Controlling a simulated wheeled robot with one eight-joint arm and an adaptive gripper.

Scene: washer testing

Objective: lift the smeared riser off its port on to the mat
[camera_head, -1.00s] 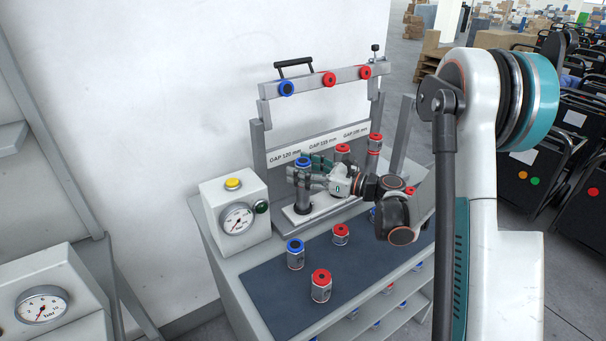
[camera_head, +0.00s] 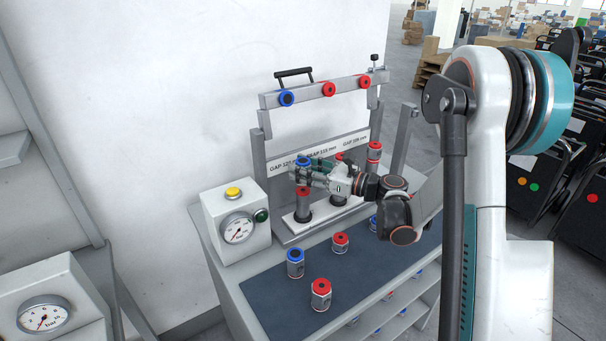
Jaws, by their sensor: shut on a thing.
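My gripper (camera_head: 303,173) is shut on the blue-topped riser (camera_head: 303,201) at the left port of the white strip (camera_head: 322,212). No smear can be made out at this size. The dark mat (camera_head: 262,293) covers the bench top in front of the ports.
On the mat stand a blue-topped piece (camera_head: 295,263) and red-topped pieces (camera_head: 340,243), (camera_head: 321,295). Red-topped risers stand at the other ports, one at the right (camera_head: 374,155). A barred frame (camera_head: 310,90) rises behind. A gauge box (camera_head: 237,228) is left. The mat's left part is clear.

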